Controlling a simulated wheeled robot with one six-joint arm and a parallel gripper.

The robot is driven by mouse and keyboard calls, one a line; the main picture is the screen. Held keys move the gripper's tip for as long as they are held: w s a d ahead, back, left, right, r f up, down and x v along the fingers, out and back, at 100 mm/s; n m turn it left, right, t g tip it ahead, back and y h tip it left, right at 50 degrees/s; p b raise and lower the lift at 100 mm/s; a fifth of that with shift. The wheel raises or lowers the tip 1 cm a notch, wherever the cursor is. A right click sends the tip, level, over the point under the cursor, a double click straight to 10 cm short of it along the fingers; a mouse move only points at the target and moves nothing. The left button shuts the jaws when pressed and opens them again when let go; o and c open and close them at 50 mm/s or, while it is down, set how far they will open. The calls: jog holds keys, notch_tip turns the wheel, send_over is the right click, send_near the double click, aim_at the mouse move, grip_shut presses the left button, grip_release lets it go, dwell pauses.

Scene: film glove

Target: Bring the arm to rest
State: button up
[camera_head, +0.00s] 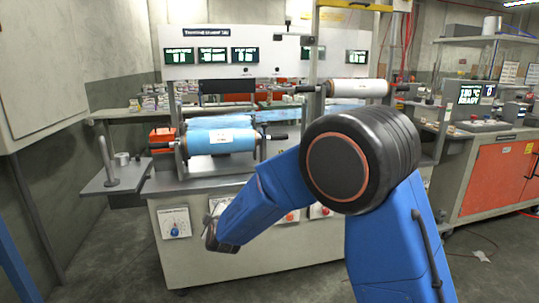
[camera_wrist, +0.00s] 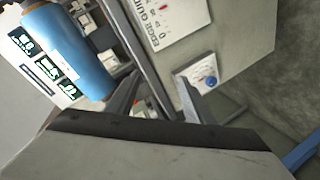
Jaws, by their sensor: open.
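My blue arm with its black joint fills the centre and right of the head view. It reaches down and left to my gripper (camera_head: 209,224), in front of the machine's cabinet (camera_head: 230,258). In the wrist view my gripper (camera_wrist: 157,92) shows two separated dark fingers with nothing held between them. Beyond the fingers are the cabinet front and a panel with a blue knob (camera_wrist: 208,81). This knob panel (camera_head: 174,222) is just left of my gripper in the head view. Whether the gripper touches the cabinet cannot be told.
A blue film roll (camera_head: 221,139) sits on the machine, and a white roll (camera_head: 357,88) is mounted behind my arm. A grey side shelf (camera_head: 106,184) with an upright post juts out left. A bench with orange doors (camera_head: 486,181) stands right. The floor at lower left is clear.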

jog(key=s+d+r+m+g, duration=0.15)
jog(key=s+d+r, duration=0.3)
jog(key=d, duration=0.55)
jog(key=s+d+r+m+g+h, duration=0.1)
jog(key=s+d+r+m, duration=0.3)
jog(key=d, duration=0.5)
jog(key=s+d+r+m+g, duration=0.1)
jog(key=s+d+r+g, duration=0.15)
jog(key=s+d, duration=0.55)
jog(key=s+d+f+m+g+h, duration=0.2)
jog(key=s+d+m, duration=0.2)
jog(key=s+d, duration=0.7)
jog(key=s+d+f+m+g+h, duration=0.1)
jog(key=s+d+m, duration=0.4)
jog(key=s+d, duration=0.7)
jog(key=s+f+h, duration=0.1)
jog(key=s, duration=0.5)
jog(key=shift+d+f+g, duration=0.25)
jog(key=shift+g, duration=0.15)
jog(key=shift+w, duration=0.1)
jog(key=shift+c, duration=0.6)
